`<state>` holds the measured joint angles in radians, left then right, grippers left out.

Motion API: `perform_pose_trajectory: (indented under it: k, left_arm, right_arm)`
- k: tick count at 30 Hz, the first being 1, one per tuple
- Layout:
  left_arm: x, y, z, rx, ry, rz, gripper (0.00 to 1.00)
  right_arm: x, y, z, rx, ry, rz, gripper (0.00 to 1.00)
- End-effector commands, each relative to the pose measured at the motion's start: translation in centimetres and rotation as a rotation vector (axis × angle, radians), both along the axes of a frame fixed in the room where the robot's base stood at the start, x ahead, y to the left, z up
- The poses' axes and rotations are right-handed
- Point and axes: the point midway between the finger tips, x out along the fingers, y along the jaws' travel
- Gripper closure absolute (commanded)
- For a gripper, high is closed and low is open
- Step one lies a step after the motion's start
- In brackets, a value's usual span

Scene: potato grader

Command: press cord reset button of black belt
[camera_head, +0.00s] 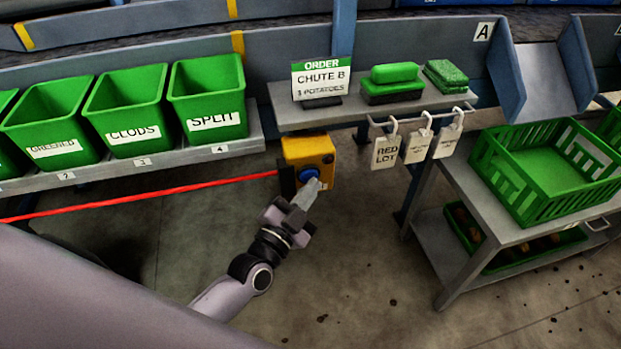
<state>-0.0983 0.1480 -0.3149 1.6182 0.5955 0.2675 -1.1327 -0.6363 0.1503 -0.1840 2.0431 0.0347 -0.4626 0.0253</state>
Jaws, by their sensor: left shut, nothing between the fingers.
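A yellow box (318,156) hangs below the front edge of a grey shelf, in the middle of the head view. A blue round button (306,175) is on its lower front face. A red cord (150,198) runs from the left to the box's left side. My left gripper (311,187) is shut and empty. Its fingertips are at the lower right of the blue button and overlap it in the picture. I cannot tell whether they touch it. My right gripper is not in view.
Green bins (207,97) labelled split, clods and greened stand on a ledge at the left. The grey shelf (279,110) holds an order sign (321,79) and green blocks. Tags (386,152) hang from a rail. A green crate (548,206) sits on a trolley at the right.

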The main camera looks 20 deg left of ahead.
Motion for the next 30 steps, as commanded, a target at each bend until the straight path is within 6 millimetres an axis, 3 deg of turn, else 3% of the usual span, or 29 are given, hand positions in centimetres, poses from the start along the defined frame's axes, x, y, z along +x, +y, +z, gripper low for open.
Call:
perform_pose_trajectory:
  k: [14,30]
  left_arm:
    - [0.1,0.1,0.0,0.0,0.0,0.001,1.0]
    - [-1.4,-0.9,0.0,0.0,0.0,0.0,1.0]
  right_arm:
    - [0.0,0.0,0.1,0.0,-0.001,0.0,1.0]
    - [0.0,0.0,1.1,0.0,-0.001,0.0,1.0]
